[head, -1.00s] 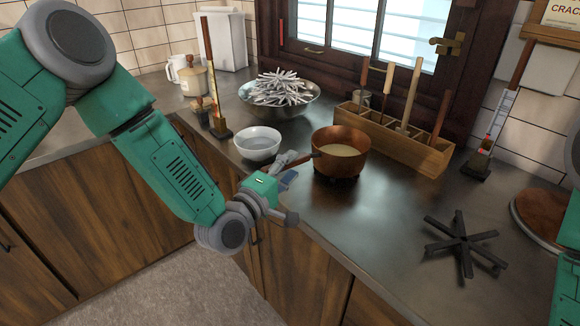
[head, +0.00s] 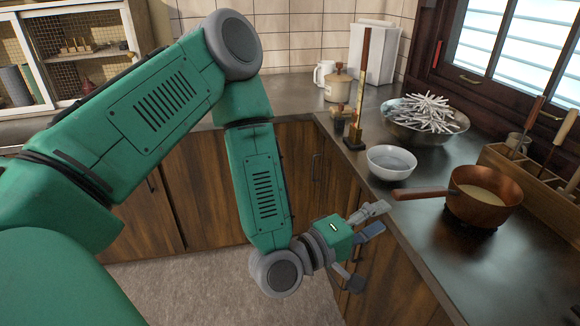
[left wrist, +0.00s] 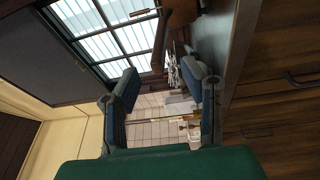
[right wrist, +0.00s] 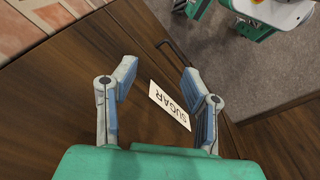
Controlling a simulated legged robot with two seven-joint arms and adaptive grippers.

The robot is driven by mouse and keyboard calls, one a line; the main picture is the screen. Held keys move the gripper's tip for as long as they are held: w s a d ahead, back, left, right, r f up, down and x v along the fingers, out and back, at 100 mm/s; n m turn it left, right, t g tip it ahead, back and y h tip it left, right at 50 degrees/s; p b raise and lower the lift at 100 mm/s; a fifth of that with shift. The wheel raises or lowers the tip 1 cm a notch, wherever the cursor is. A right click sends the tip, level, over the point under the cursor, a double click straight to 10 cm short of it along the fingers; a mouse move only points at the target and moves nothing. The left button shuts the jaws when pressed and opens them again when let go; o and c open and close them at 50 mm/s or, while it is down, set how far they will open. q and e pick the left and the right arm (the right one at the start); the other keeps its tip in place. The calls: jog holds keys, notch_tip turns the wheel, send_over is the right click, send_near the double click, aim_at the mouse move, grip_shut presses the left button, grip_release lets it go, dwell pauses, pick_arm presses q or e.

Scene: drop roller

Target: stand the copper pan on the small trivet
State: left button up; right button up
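My left gripper (head: 370,246) is open and empty at the counter's front edge, just short of the handle's end. The pan also shows at the top of the left wrist view (left wrist: 183,11). My right gripper (right wrist: 159,70) is open and empty, out of the head view.
A white bowl (head: 391,162) sits close behind the handle. A wooden holder (head: 510,165) stands behind the pan. A SUGAR label (right wrist: 170,105) lies before my right gripper.

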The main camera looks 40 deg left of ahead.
pick_arm(q)
jog(key=s+f+m+g+y, duration=0.1)
jog(key=s+f+m+g, duration=0.35)
jog(key=f, duration=0.45)
jog(key=s+f+m+g+y, duration=0.1)
jog(key=s+f+m+g, duration=0.25)
jog(key=s+f, duration=0.35)
jog(key=s+a+f+m+g+y, duration=0.2)
jog(key=s+a+f+m+g, duration=0.1)
jog(key=s, duration=0.5)
jog(key=s+a+f+m+g+y, duration=0.2)
jog(key=s+a+f+m+g, duration=0.1)
jog(key=s+a+f+g, duration=0.2)
jog(key=s+a+f, duration=0.1)
jog(key=s+a, duration=0.1)
jog(key=shift+s+a+f+g+y, duration=0.2)
jog(key=shift+s+f+g+y, duration=0.1)
jog(key=shift+s+g, duration=0.1)
